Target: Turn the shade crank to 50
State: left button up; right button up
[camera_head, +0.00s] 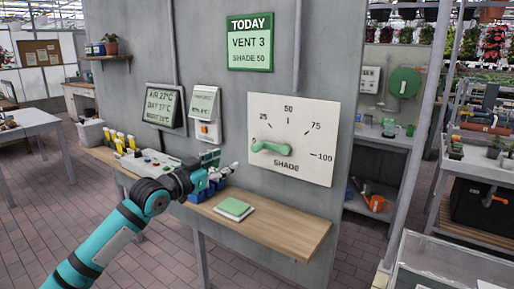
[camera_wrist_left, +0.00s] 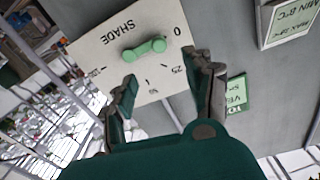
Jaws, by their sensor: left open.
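The shade dial (camera_head: 316,133) is a white square plate on the grey wall, marked 25, 50, 75 and 100. Its green crank (camera_head: 271,148) lies nearly level, with its free end toward the left, near the 0 mark that shows in the left wrist view. My left gripper (camera_head: 224,162) is open and empty, left of the crank and apart from it. In the left wrist view the crank (camera_wrist_left: 144,49) appears beyond the open fingers (camera_wrist_left: 160,72), in front of the dial plate (camera_wrist_left: 97,52). My right gripper is in neither view.
A green sign (camera_head: 250,42) reads TODAY, VENT 3, SHADE 50. A wooden shelf (camera_head: 275,226) runs below the dial, with a green book (camera_head: 233,209) on it. A panel with an orange switch (camera_head: 208,131) hangs left of the dial.

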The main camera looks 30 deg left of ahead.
aim_at(253, 149)
pick_arm(q)
jog(key=w+d+p, duration=0.1)
jog(key=w, duration=0.4)
jog(key=w+d, duration=0.1)
jog(key=w, duration=0.3)
jog(key=w+p, duration=0.1)
jog(key=w, duration=0.4)
jog(key=shift+w+d+p, duration=0.3)
jog(key=shift+d+p, duration=0.05)
jog(key=shift+d, duration=0.05)
jog(key=shift+w, duration=0.4)
grip_shut()
